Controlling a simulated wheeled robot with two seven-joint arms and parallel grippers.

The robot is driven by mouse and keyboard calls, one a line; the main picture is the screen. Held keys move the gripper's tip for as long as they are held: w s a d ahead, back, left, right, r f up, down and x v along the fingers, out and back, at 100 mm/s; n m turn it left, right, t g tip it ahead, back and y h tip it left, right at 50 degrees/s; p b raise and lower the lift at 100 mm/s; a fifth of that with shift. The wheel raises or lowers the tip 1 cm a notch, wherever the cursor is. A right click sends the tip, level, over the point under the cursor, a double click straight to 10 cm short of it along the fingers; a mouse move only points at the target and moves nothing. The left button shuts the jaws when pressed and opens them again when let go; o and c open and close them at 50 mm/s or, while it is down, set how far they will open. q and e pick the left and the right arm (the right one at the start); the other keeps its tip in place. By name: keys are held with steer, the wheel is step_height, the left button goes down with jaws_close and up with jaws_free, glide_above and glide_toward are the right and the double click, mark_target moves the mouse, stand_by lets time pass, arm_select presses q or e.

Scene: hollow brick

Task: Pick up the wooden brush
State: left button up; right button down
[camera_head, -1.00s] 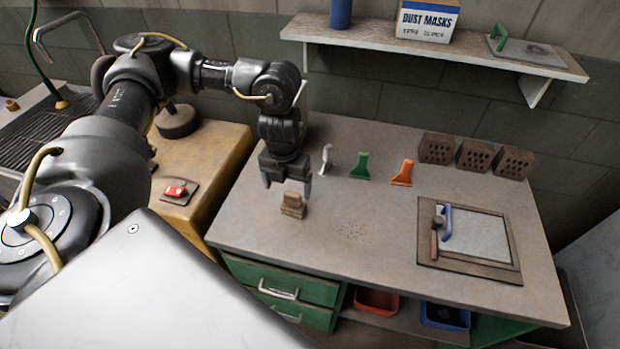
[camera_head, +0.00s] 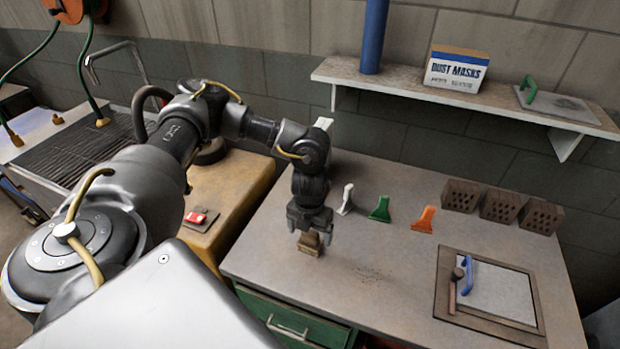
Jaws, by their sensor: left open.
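The wooden brush (camera_head: 311,244) stands on the grey workbench (camera_head: 390,320) near its left side. It is a small tan block with a narrower upper part. My left gripper (camera_head: 310,228) points down directly over it, with its open fingers around or just in front of the brush's top. I cannot tell whether the fingers touch it. My right gripper is not in view.
White (camera_head: 346,199), green (camera_head: 380,209) and orange (camera_head: 424,220) tools stand behind and right of the brush. Hollow bricks (camera_head: 498,206) line the back. A framed plate (camera_head: 497,292) with a hammer (camera_head: 454,290) lies at right. The shelf (camera_head: 400,88) overhangs the wall side. The bench middle is clear.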

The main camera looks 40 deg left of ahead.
mark_target(310, 239)
arm_select(q)
steer(key=f+p, duration=0.1)
steer(key=f, duration=0.3)
steer(key=shift+w+f, duration=0.15)
steer(key=shift+w, duration=0.05)
steer(key=c, duration=1.1)
